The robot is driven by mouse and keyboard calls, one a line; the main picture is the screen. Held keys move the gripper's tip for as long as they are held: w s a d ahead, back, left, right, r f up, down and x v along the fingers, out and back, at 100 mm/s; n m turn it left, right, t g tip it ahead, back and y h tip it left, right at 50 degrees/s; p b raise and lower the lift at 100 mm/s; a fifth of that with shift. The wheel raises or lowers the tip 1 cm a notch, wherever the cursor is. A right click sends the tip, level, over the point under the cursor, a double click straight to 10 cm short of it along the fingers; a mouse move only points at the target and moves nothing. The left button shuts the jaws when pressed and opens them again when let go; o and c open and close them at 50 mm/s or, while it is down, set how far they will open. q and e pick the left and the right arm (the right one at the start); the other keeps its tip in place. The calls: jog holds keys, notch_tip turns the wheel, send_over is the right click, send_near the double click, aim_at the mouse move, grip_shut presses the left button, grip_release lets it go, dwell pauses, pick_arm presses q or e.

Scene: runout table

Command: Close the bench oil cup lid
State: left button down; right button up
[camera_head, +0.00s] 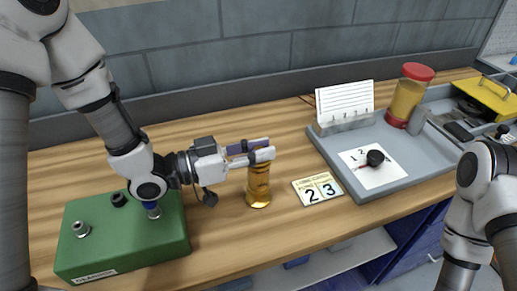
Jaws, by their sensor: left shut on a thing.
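A brass-coloured oil cup (259,190) stands upright on the wooden bench, left of the number card. My left gripper (262,151) reaches in from the left, level, with its fingers shut around the top part of the cup. The fingers hide most of that top, so I cannot tell the lid's position. My right arm shows at the right edge, but its gripper is out of view.
A green box (80,265) with metal fittings sits under my left forearm. A number card (318,189) lies right of the cup. A grey tray (405,185) holds a dial, a card stand (345,103) and a red-capped jar (407,97). A grey wall stands behind.

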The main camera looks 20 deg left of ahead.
pick_arm(q)
jog(key=c, duration=1)
grip_release()
jog(key=shift+c, duration=0.2)
notch_tip(320, 180, up, 10)
jog(key=shift+f, duration=0.1)
jog(key=shift+w, duration=0.1)
